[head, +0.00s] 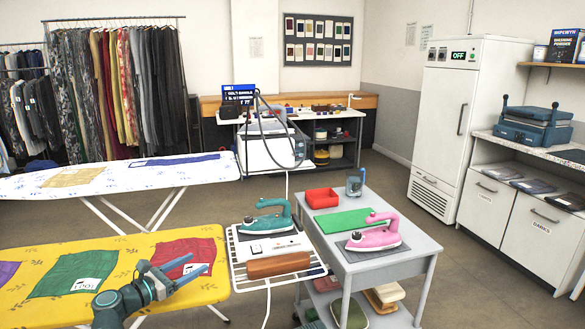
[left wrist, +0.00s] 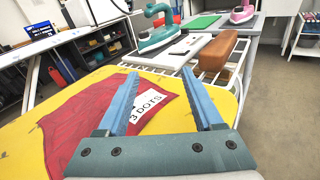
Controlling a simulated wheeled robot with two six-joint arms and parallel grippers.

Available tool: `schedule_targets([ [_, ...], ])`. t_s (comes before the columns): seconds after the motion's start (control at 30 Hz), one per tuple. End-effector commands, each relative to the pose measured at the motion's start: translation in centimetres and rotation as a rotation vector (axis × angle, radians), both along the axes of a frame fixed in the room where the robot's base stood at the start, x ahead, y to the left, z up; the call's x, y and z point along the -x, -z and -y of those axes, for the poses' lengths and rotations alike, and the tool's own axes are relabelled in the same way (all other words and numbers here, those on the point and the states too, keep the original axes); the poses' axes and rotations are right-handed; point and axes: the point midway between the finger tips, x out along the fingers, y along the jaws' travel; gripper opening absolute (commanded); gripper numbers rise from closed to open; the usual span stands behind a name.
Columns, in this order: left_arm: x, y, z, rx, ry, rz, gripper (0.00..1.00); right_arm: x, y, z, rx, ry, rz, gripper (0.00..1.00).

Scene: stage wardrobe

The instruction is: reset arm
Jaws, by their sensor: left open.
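My left gripper (head: 180,272) is open and empty above the yellow ironing board (head: 203,292), over the red cloth (head: 184,253) with its white label. In the left wrist view the two blue fingers (left wrist: 158,90) stand apart, with the red cloth (left wrist: 90,120) and the label reading "3 DOTS" (left wrist: 150,108) below and between them. Whether the fingers touch the cloth is hard to tell, but nothing is held between them. My right gripper does not show in either view.
A teal iron (head: 268,220) rests on the wire rack (head: 236,262) at the board's right end. A green cloth (head: 75,272) lies left on the board.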

Motion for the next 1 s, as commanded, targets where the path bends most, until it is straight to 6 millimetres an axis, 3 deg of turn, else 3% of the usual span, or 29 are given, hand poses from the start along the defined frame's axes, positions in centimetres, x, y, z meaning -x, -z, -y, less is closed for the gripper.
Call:
schedule_targets([
  [0.27, 1.2, 0.2, 5.5, -0.226, 0.14, 0.016, 0.68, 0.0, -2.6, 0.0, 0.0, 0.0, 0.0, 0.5],
  [0.47, 3.7, 1.0, 12.1, -0.531, 0.36, 0.064, 0.68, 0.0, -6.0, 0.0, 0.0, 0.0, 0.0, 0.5],
  [0.57, 6.3, 1.4, 16.1, -0.745, 0.543, 0.117, 0.68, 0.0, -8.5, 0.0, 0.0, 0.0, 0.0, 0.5],
  [0.73, 13.3, 1.6, 22.0, -1.197, 1.025, 0.291, 0.68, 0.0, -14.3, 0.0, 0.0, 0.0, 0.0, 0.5],
  [0.9, 19.7, 0.5, 23.3, -1.555, 1.551, 0.499, 0.68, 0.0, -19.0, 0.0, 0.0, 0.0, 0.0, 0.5],
  [1.0, 22.0, -0.7, 22.8, -1.681, 1.807, 0.596, 0.68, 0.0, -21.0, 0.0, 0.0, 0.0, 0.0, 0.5],
])
